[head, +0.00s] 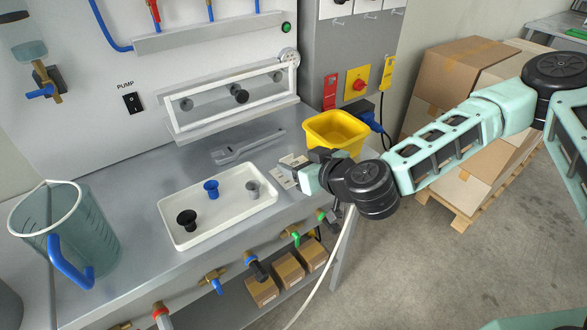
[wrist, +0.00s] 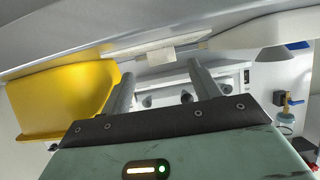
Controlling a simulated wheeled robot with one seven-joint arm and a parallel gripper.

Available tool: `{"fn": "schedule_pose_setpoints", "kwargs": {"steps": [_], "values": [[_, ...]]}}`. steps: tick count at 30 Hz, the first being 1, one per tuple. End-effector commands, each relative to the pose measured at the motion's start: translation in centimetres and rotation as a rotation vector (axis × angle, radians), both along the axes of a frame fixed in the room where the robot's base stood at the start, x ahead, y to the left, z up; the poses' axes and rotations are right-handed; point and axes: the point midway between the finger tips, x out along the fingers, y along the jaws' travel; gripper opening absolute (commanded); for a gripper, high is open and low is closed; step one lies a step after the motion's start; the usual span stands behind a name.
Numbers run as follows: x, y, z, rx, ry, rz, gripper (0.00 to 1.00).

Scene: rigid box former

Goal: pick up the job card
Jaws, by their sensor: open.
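I cannot pick out a job card with certainty. A red tag (head: 330,92) and a yellow tag (head: 388,72) hang on the grey cabinet beside the rotary switch; any print on them is too small to read. My gripper (head: 285,171) is open above the bench, left of and below the yellow bin in the head view. In the wrist view my gripper (wrist: 160,70) shows two grey fingers apart with nothing held between them. A pale flat piece (wrist: 160,55) shows beyond the fingertips; what it is is unclear.
A white tray (head: 172,222) with several suction cups lies left of my gripper. A grey flat tool (head: 245,147) lies behind it. The yellow bin (head: 336,131) stands close by. A clear jug (head: 95,235) stands at the left. Cartons (head: 465,70) are stacked at right.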

Motion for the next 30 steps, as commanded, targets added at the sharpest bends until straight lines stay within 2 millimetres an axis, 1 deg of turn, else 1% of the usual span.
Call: {"fn": "schedule_pose_setpoints", "kwargs": {"steps": [3,9,17,18,20,21,22,23,30], "values": [[1.0,1.0,-0.5,0.005,0.003,-0.002,0.62],[2.5,2.1,-1.4,0.001,0.001,0.001,0.62],[2.8,2.3,-1.5,0.000,-0.001,0.000,0.62],[2.8,2.3,-1.5,0.000,-0.001,0.000,0.56],[2.8,2.3,-1.5,0.000,-0.001,0.000,0.40],[2.8,2.2,-1.5,0.000,-0.001,0.000,0.28],[2.7,2.3,-1.5,0.000,-0.001,0.000,0.20],[2.8,2.2,-1.5,0.000,-0.001,0.000,0.14],[2.7,2.2,-1.5,0.000,-0.001,0.000,0.14]]}}
